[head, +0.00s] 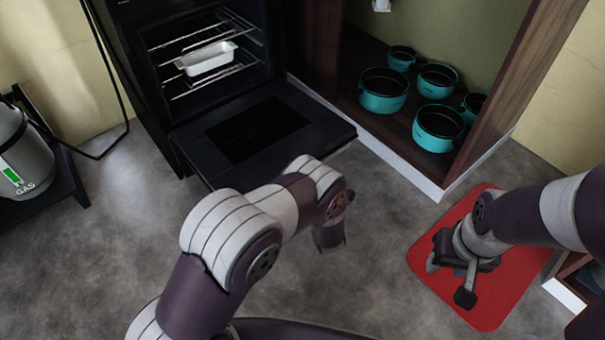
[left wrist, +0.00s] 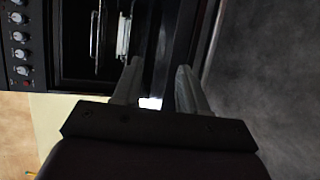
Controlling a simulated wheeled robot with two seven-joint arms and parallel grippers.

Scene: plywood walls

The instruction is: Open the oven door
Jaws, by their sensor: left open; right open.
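The oven (head: 150,75) stands at the back left in the head view. Its black door (head: 325,128) is folded down, sticking out nearly level over the floor, and the inside shows. My left arm reaches up in front of the door; its gripper is largely hidden by the arm in the head view. In the left wrist view my left gripper (left wrist: 158,92) has its two fingers apart, empty, with the oven front beyond them. I cannot tell whether it touches the door. My right gripper (head: 450,279) is open and empty above a red mat, away from the oven.
A white dish (head: 207,58) sits on an oven rack. Several teal pots (head: 384,92) stand in a wooden cabinet right of the oven. The red mat (head: 500,308) lies at right. A gas cylinder (head: 24,150) stands at left. Grey floor (head: 110,230) is clear at left.

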